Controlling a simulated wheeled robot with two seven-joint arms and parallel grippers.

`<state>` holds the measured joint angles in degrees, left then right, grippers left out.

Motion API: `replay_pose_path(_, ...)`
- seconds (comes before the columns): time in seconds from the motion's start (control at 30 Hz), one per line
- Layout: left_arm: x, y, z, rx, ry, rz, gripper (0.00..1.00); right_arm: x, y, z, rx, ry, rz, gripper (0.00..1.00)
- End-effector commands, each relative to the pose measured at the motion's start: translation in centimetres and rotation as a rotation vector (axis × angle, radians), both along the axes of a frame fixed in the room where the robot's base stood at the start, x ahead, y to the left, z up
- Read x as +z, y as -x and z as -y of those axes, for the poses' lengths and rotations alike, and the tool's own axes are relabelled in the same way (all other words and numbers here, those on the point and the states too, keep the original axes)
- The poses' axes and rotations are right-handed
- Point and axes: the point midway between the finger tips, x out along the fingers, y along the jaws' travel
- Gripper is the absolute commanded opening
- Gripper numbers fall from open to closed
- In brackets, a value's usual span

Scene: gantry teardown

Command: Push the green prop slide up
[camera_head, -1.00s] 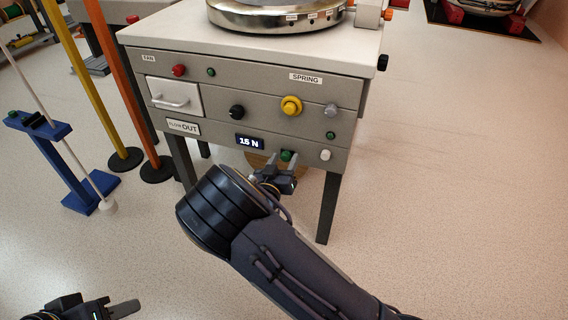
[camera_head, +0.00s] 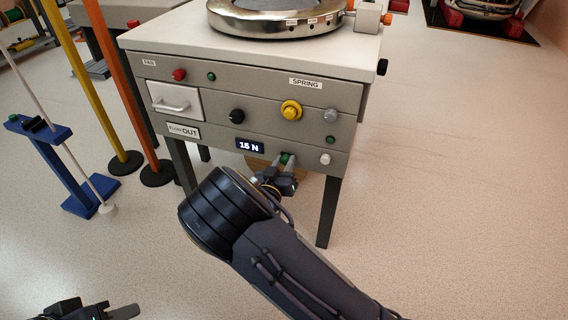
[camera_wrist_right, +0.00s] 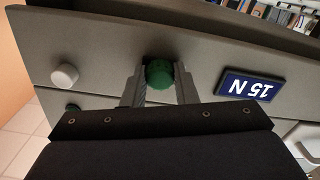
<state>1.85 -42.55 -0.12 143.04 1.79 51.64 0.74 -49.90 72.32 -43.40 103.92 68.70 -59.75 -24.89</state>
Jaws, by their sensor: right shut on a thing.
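A round green knob (camera_head: 285,158), which fits the green prop slide, is at the lower edge of the grey cabinet's front, right of the "15 N" display (camera_head: 250,146). My right gripper (camera_head: 283,163) is shut on it from the front. In the right wrist view the two fingers touch the green knob (camera_wrist_right: 159,73) on either side. Its rear part is hidden. My left gripper (camera_head: 122,312) shows only partly at the lower left edge, far from the cabinet, and its opening is unclear.
The grey cabinet (camera_head: 220,98) carries a yellow knob (camera_head: 291,110), a white knob (camera_head: 325,159) and a drawer handle (camera_head: 172,104). A blue stand (camera_head: 68,165) and the yellow (camera_head: 79,80) and orange (camera_head: 122,80) poles stand left. The floor to the right is clear.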

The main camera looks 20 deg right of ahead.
Motion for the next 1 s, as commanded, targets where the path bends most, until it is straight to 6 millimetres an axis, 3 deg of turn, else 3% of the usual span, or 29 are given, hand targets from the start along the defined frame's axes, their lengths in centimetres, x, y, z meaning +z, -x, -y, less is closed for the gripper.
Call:
replay_pose_path(0.3, 5.0, 0.0, 0.0, 0.0, 0.0, 0.001, 0.36, 6.0, 0.0, 0.0, 0.0, -0.002, 0.0, 0.0)
replay_pose_path(0.63, 4.9, 0.0, 0.0, 0.0, 0.0, 0.0, 0.36, 6.3, -0.1, 0.0, 0.0, 0.002, 0.007, 0.0)
replay_pose_path(0.67, 4.9, 0.0, 0.0, 0.0, 0.0, 0.0, 0.36, 6.3, -0.1, 0.0, 0.0, 0.002, 0.007, 0.27)
replay_pose_path(0.7, 4.9, 0.0, 0.0, 0.0, 0.0, 0.0, 0.36, 6.3, -0.1, 0.0, 0.0, 0.003, 0.008, 0.32)
replay_pose_path(0.83, 4.9, 0.0, 0.0, 0.0, 0.0, 0.0, 0.36, 6.2, -0.1, 0.0, 0.0, 0.002, 0.005, 0.48)
replay_pose_path(1.0, 4.9, 0.0, 0.0, 0.0, 0.0, 0.0, 0.36, 6.1, 0.0, 0.0, 0.0, 0.002, 0.003, 0.48)
